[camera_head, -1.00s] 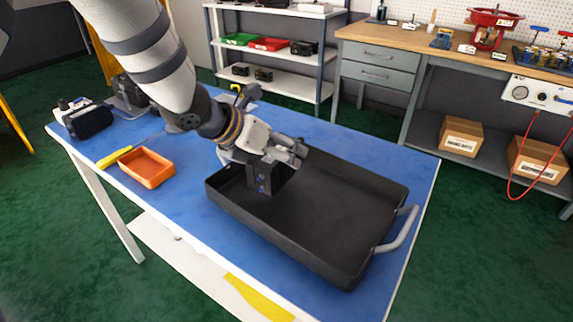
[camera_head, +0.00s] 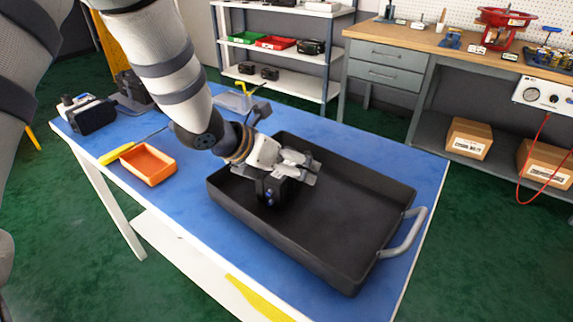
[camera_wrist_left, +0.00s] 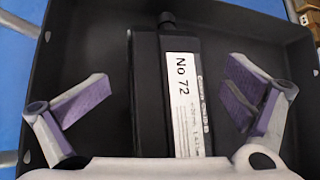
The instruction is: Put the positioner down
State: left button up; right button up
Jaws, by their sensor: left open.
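The positioner (camera_head: 268,190) is a black box standing in the left part of the black tray (camera_head: 350,190). In the left wrist view the positioner (camera_wrist_left: 150,95) carries a white label reading "No 72" and has a dark knob at its far end. My left gripper (camera_head: 298,168) is over it. In the left wrist view the gripper (camera_wrist_left: 168,95) is open, with purple-padded fingers on both sides of the positioner and a gap on each side. The gripper hides part of the positioner in the head view. My right gripper is not in view.
The tray, with a grey handle (camera_head: 405,235), takes up the right of the blue table (camera_head: 205,215). An orange bin (camera_head: 148,163), a yellow tool (camera_head: 117,153) and a black device (camera_head: 90,115) are at the left. The tray's right part is empty.

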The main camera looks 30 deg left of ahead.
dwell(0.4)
pick_arm(q)
jog(key=v, duration=0.2)
jog(key=p+v, duration=0.1)
jog(key=v, duration=0.1)
jog(key=p+v, duration=0.1)
jog(key=v, duration=0.2)
jog(key=shift+w+d+r, duration=0.1)
jog(key=shift+w+r, duration=0.2)
jog(key=shift+r, duration=0.05)
jog(key=v, duration=0.5)
jog(key=shift+s+f, duration=0.3)
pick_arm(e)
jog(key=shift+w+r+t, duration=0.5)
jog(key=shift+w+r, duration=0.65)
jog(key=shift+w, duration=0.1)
